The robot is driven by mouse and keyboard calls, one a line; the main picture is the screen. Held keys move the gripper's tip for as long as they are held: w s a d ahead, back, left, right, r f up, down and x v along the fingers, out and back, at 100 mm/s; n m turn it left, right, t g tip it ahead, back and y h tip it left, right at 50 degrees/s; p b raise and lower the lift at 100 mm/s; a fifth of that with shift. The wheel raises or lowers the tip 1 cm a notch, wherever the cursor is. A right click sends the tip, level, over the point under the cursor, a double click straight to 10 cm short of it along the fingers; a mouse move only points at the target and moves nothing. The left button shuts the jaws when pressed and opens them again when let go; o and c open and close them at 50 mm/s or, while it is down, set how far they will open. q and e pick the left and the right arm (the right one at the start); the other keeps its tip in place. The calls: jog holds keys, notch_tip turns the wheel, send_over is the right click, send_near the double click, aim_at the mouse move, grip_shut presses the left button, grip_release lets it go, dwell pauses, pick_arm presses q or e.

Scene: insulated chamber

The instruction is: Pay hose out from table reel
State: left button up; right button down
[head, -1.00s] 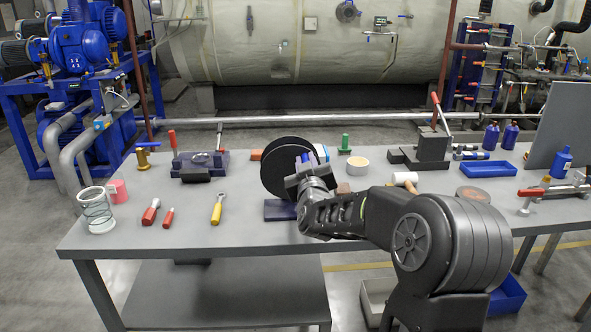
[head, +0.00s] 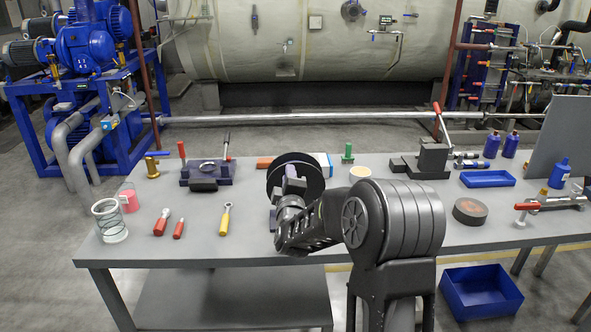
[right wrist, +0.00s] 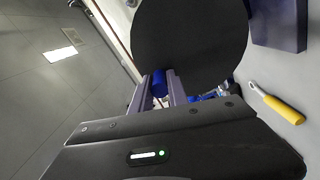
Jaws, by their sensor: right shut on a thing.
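The table reel (head: 313,172) has a large dark round disc and stands near the middle of the grey table (head: 200,258). My right gripper (head: 291,180) is in front of the lower middle of the disc, and my forearm hides part of the reel's base. In the right wrist view the disc (right wrist: 190,35) fills the top, just beyond the fingers. The gripper is shut on a small blue cylindrical piece (right wrist: 160,83) at the disc's face; whether it is the hose end or a handle I cannot tell. No length of hose shows clearly. My left gripper is out of view.
Left of the reel lie a yellow-handled tool (head: 225,220) and red-handled tools (head: 161,222). A clear jar (head: 109,222) stands at the left edge. A dark vise-like block (head: 205,172) sits behind them. Right are a round dark disc (head: 470,211) and a blue tray (head: 487,178).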

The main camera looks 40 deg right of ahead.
jog(key=n, duration=0.1)
jog(key=a+n+p, duration=0.1)
jog(key=w+n, duration=0.1)
jog(key=shift+w+a+f+n+p, duration=0.1)
jog(key=shift+a+f+n+p, duration=0.2)
jog(key=shift+p, duration=0.1)
jog(key=shift+w+a+f+n+p, duration=0.25)
jog(key=shift+f+n+p, duration=0.2)
jog(key=shift+n, duration=0.45)
jog(key=shift+s, duration=0.1)
jog(key=c, duration=1.3)
grip_release()
jog(key=b, duration=0.1)
send_near(279, 176)
jog(key=shift+s+a, duration=0.4)
jog(key=shift+s, duration=0.1)
